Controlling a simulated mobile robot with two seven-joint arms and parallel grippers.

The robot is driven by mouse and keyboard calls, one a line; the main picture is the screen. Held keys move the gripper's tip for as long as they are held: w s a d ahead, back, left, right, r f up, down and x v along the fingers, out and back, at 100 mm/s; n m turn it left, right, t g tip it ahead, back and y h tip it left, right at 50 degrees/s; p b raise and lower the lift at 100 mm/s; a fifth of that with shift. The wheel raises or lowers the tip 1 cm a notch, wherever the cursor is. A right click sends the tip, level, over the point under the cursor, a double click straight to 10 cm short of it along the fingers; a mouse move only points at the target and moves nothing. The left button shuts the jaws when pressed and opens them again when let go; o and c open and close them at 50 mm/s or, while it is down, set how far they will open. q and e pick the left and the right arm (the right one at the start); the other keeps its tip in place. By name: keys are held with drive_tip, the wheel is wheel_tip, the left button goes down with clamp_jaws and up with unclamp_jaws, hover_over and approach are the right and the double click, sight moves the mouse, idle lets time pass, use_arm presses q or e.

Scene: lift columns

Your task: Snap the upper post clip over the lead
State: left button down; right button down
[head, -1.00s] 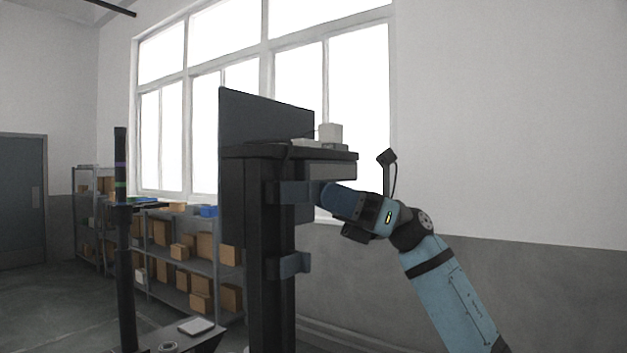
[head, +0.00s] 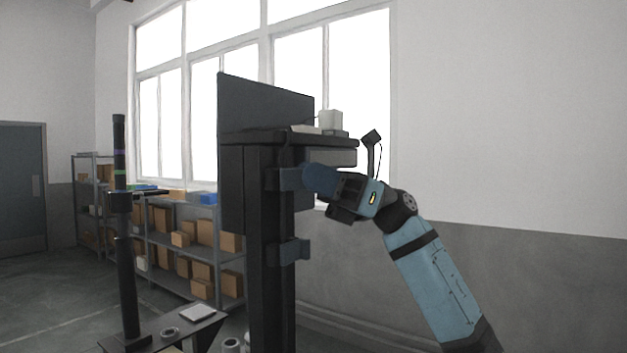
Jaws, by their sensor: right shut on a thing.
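A dark post (head: 268,230) stands in the middle of the head view under a raised desk top (head: 285,137). My left gripper is not in view.
A dark panel (head: 262,110) rises behind the desk top, which bears a pale box (head: 329,120). A black pole (head: 124,240) stands at left by a low dark surface (head: 170,330). Shelves (head: 185,245) with boxes stand behind.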

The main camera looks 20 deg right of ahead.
drive_tip(key=shift+w+a+f+n+g+b, duration=0.15)
drive_tip(key=shift+n+g+b, duration=0.1)
drive_tip(key=shift+g, duration=0.2)
drive_tip(key=shift+w+d+f+n+g+b, duration=0.1)
drive_tip(key=shift+n+g, duration=0.15)
drive_tip(key=shift+g, duration=0.2)
drive_tip(key=g, duration=0.1)
drive_tip(key=n+g+h, duration=0.1)
drive_tip(key=shift+w+a+r+g, duration=0.1)
drive_tip(key=shift+w+g, duration=0.1)
drive_tip(key=shift+g, duration=0.1)
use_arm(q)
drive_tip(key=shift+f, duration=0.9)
use_arm(e)
drive_tip(key=c, duration=1.4)
unclamp_jaws()
drive_tip(key=shift+o, duration=1.3)
drive_tip(key=shift+s, duration=0.15)
drive_tip(key=shift+s+r, duration=0.15)
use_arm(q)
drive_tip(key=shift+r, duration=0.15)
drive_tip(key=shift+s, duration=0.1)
